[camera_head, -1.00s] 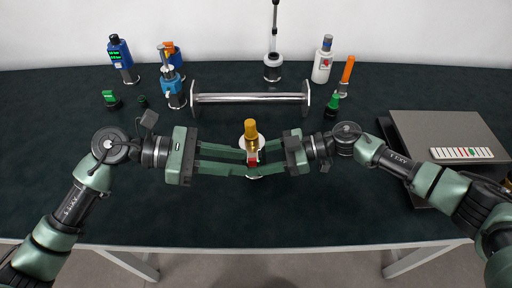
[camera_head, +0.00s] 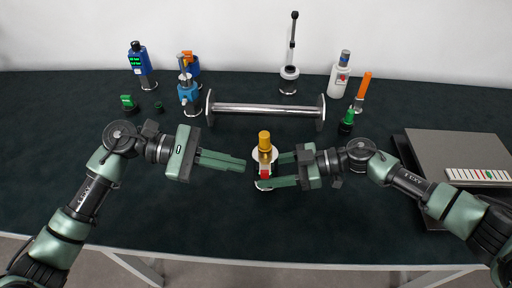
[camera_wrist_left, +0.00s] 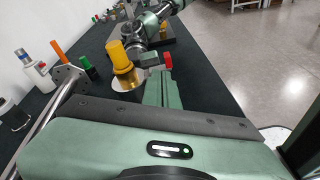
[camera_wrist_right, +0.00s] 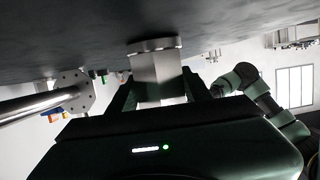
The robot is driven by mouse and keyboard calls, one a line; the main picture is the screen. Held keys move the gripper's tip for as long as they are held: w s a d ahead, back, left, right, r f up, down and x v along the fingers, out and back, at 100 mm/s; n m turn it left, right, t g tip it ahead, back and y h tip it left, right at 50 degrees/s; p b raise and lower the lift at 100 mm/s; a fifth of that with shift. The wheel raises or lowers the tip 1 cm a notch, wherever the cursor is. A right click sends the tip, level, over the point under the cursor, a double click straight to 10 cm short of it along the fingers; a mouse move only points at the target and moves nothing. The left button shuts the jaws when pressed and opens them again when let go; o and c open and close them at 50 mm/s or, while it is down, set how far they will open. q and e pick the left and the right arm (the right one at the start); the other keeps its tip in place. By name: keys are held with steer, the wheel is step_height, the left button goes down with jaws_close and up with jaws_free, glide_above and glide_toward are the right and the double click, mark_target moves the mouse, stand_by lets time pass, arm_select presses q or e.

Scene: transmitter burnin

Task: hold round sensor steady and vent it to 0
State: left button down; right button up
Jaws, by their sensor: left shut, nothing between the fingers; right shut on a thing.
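The round sensor (camera_head: 264,154) stands upright at the middle of the table, with a yellow-gold cap and a red part low on its front. In the left wrist view its gold top (camera_wrist_left: 123,57) and red lever (camera_wrist_left: 154,60) show beyond my fingers. My right gripper (camera_head: 266,171) is shut on the sensor from the right. The right wrist view shows a pale block with a round flange (camera_wrist_right: 157,70) between its fingers. My left gripper (camera_head: 244,165) is shut and empty, just left of the sensor and apart from it. I cannot read any value on the sensor.
A metal bar with round end plates (camera_head: 265,109) lies behind the sensor. Blue devices (camera_head: 188,94), a white bottle (camera_head: 339,80) and orange (camera_head: 363,88) and green (camera_head: 347,121) items stand farther back. A grey box (camera_head: 455,150) is at right. The front table is clear.

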mark_target(265, 169)
steer(key=shift+d+f, duration=0.1)
arm_select(q)
steer(key=w+a+m+g+h, duration=0.25)
steer(key=a+m+g, duration=0.2)
steer(key=m, duration=1.15)
steer(key=x, duration=0.9)
steer(key=shift+w+d+f+t, duration=0.25)
steer(key=shift+w+f+t, duration=0.1)
steer(key=shift+f+t, duration=0.1)
steer(key=shift+s+r, duration=0.1)
steer(key=shift+s, duration=1.1)
arm_select(e)
steer(key=shift+o, duration=0.2)
steer(key=shift+w, duration=0.1)
steer(key=shift+d, duration=0.1)
steer(key=shift+w, duration=0.1)
